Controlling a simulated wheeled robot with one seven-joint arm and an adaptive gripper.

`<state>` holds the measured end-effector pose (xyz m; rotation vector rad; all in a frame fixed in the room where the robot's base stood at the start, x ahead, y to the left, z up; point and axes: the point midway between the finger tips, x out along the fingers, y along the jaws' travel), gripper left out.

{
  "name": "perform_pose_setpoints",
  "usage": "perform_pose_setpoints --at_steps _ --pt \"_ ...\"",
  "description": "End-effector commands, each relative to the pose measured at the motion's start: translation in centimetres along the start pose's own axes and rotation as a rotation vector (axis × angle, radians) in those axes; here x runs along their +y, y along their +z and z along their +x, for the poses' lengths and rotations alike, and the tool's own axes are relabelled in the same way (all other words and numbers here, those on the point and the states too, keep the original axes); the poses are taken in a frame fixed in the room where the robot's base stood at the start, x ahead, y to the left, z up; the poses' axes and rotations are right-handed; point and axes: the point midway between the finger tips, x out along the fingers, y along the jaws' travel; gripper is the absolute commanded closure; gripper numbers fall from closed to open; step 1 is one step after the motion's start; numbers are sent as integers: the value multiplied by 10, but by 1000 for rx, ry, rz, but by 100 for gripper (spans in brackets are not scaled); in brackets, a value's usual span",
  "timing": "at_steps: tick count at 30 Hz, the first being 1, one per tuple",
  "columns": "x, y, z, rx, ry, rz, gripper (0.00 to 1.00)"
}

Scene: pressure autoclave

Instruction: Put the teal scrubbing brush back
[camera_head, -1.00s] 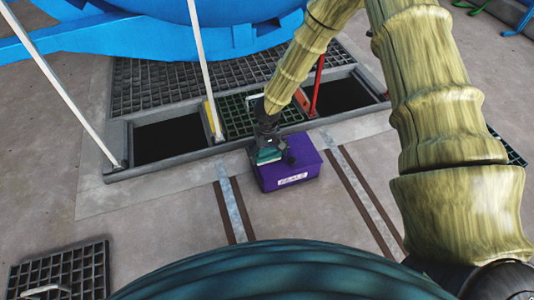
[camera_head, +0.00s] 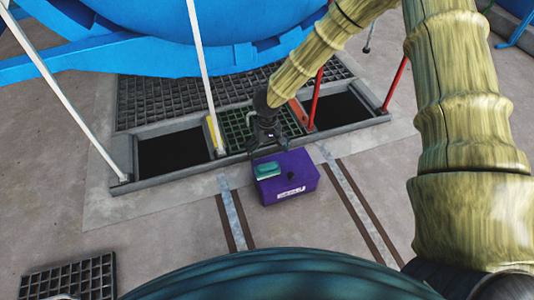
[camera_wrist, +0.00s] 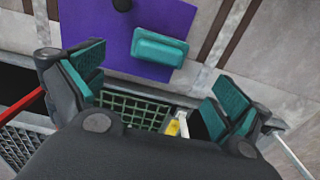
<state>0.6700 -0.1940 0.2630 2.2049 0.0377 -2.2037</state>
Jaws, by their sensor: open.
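The teal scrubbing brush (camera_head: 268,170) lies on top of the purple box (camera_head: 290,193), toward its left side. In the wrist view the teal brush (camera_wrist: 159,47) lies on the purple top beyond my fingertips, with nothing between the fingers but the floor grating below. My gripper (camera_head: 265,140) is just behind the box, above the green grate, and apart from the brush. The wrist view shows its two teal-padded fingers (camera_wrist: 155,95) spread wide and empty. A small dark object (camera_head: 291,175) is on the box to the right of the brush.
Open dark pits (camera_head: 174,150) lie left and right of the green grate (camera_head: 237,127). White (camera_head: 203,70) and red (camera_head: 395,82) posts rise around them. A blue vessel (camera_head: 190,30) stands behind. A loose grate (camera_head: 75,278) lies at lower left. Floor around the box is clear.

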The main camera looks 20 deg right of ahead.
Motion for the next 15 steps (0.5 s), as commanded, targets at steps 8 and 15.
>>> perform_pose_setpoints --at_steps 8,15 --pt "1 1 -8 -1 2 0 0" --pt "12 34 21 -10 81 1 0"
